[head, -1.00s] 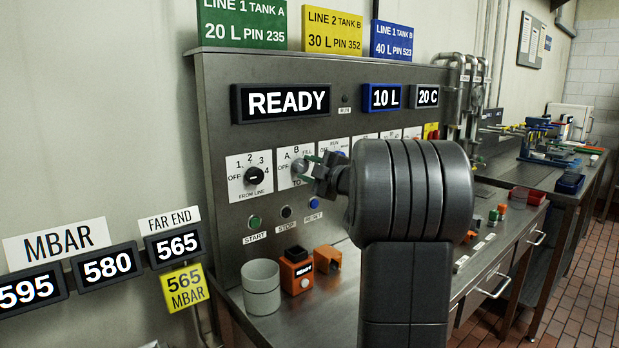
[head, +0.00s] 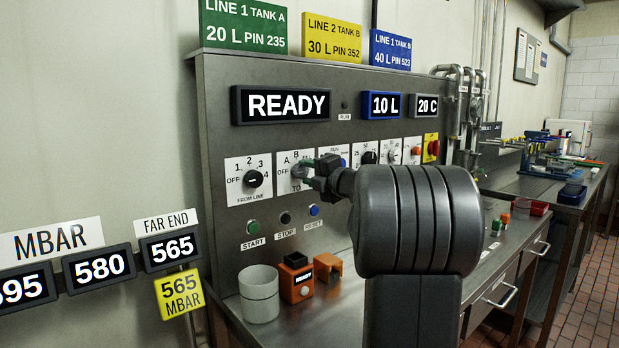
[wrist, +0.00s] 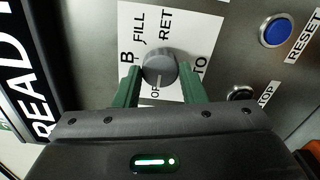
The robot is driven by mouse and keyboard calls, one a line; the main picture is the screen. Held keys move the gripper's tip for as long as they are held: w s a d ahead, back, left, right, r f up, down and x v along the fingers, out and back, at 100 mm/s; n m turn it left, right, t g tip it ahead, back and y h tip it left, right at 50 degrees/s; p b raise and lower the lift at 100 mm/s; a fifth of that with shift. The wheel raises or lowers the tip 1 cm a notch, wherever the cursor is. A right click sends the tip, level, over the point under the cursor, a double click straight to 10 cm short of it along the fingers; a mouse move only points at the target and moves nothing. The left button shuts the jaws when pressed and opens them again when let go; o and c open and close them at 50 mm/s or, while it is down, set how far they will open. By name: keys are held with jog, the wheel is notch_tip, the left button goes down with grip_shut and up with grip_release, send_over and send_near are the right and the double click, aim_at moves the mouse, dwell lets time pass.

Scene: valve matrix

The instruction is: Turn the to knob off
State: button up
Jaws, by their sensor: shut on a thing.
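The TO knob (wrist: 160,67) is a round grey dial on a white plate (wrist: 205,40) marked B, FILL, RET and TO, with part of OFF showing beside it. The green fingers of my gripper (wrist: 161,85) stand on either side of the knob and are shut on it. In the head view my gripper (head: 308,169) reaches the TO plate from the right and partly covers the knob (head: 298,171). I cannot clearly tell which mark the knob points at.
The FROM LINE knob (head: 253,179) is close on the left. More dials and a red button (head: 434,147) run to the right. START (head: 252,227), STOP (head: 286,218) and RESET (head: 314,211) buttons sit below. A pale cup (head: 259,295) and an orange block (head: 296,280) stand on the bench.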

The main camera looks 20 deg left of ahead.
dwell(0.4)
jog(key=o, duration=1)
jog(key=shift+d, duration=0.1)
jog(key=v, duration=1.3)
jog(key=shift+s+d, duration=0.2)
jog(key=shift+d, duration=0.1)
jog(key=shift+f, duration=0.1)
jog(key=x, duration=1.4)
jog(key=shift+s, duration=0.1)
jog(key=shift+d, duration=0.15)
